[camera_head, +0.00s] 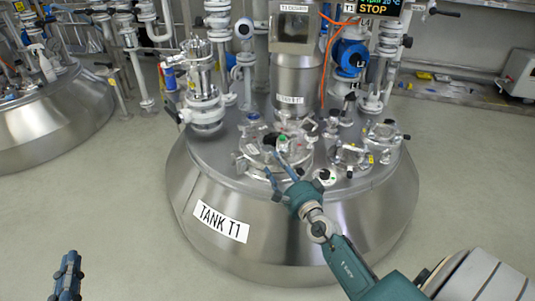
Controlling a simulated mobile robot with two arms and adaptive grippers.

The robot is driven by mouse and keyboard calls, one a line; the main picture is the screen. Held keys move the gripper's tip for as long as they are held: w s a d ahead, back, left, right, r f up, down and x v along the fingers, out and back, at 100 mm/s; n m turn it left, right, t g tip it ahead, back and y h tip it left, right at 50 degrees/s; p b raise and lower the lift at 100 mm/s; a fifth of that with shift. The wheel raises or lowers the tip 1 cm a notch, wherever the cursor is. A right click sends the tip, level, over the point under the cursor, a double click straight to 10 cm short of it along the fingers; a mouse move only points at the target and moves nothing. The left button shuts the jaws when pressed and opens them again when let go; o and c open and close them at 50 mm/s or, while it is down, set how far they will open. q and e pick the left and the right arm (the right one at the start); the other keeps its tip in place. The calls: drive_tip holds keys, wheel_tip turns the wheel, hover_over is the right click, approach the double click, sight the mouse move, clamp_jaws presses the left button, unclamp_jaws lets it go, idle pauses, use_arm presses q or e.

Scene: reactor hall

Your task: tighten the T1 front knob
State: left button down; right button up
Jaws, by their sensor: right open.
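Tank T1 (222,258) is a large steel vessel with a "TANK T1" label on its front. On its lid is a round hatch (296,165) with several small clamps and knobs around the rim. I cannot tell for sure which is the front knob; the hatch's front edge is partly hidden by my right gripper (275,164). That gripper is open, its two blue fingers spread over the front of the hatch. Whether it touches anything is unclear. My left gripper (68,272) is at the lower left, away from the tank, fingers pointing up; its opening is unclear.
A tall steel column (297,85) and a valve stack (203,95) rise behind the hatch. A smaller sight-glass fitting (350,157) is to its right. Another tank (50,125) stands at the left. The floor (110,205) between the tanks is clear.

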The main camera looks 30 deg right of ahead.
sight(271, 156)
drive_tip(key=w, duration=0.2)
drive_tip(key=w+d+b, duration=0.1)
drive_tip(key=w, duration=0.2)
drive_tip(key=w+b, duration=0.1)
drive_tip(key=w, duration=0.1)
drive_tip(key=shift+w+d, duration=0.15)
drive_tip(key=shift+w, duration=0.2)
use_arm(q)
drive_tip(key=s+r+t+h, duration=0.2)
drive_tip(key=r+t, duration=0.3)
drive_tip(key=r, duration=0.6)
drive_tip(key=shift+s+d+r+t, duration=0.2)
drive_tip(key=shift+s+d+t, duration=0.15)
drive_tip(key=shift+s, duration=0.15)
use_arm(e)
drive_tip(key=shift+w, duration=0.25)
clamp_jaws()
